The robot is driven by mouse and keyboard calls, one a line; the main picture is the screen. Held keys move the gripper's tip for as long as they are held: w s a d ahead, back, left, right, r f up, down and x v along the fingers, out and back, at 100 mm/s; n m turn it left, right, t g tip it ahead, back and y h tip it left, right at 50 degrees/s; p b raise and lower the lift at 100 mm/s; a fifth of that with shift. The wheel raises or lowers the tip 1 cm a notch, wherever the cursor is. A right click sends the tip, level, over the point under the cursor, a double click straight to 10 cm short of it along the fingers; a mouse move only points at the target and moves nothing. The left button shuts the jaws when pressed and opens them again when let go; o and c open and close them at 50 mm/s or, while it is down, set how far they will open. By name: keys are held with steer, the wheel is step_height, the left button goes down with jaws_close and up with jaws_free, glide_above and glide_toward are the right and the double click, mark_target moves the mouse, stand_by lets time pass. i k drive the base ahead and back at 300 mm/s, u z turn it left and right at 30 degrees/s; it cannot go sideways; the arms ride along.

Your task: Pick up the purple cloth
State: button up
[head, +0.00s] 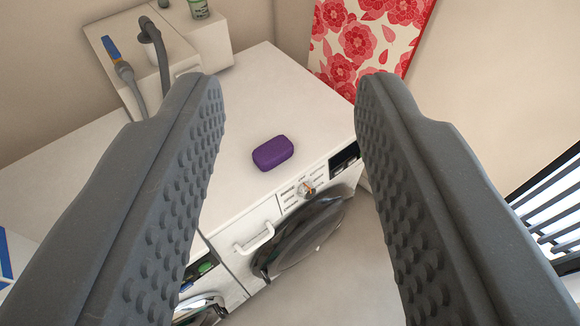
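A small purple block-like thing (273,153) with rounded corners, the only purple thing in view, lies on the white top of a washing machine (290,98), near its front edge. It looks like a folded cloth or a bar; I cannot tell which. My gripper (288,92) is wide open and empty. Its two grey studded fingers frame the picture left and right, and the purple thing shows between them, lower down and apart from both.
A white unit with a grey hose (155,45) and a blue-handled brush (112,48) stands at the back left, with a green-labelled container (199,9) on it. A red floral board (365,40) leans behind. A round door (300,240) and control knob (306,188) are on the front.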

mark_target(269, 155)
steer(key=u, duration=0.15)
steer(key=i, duration=0.9)
steer(key=z, duration=0.1)
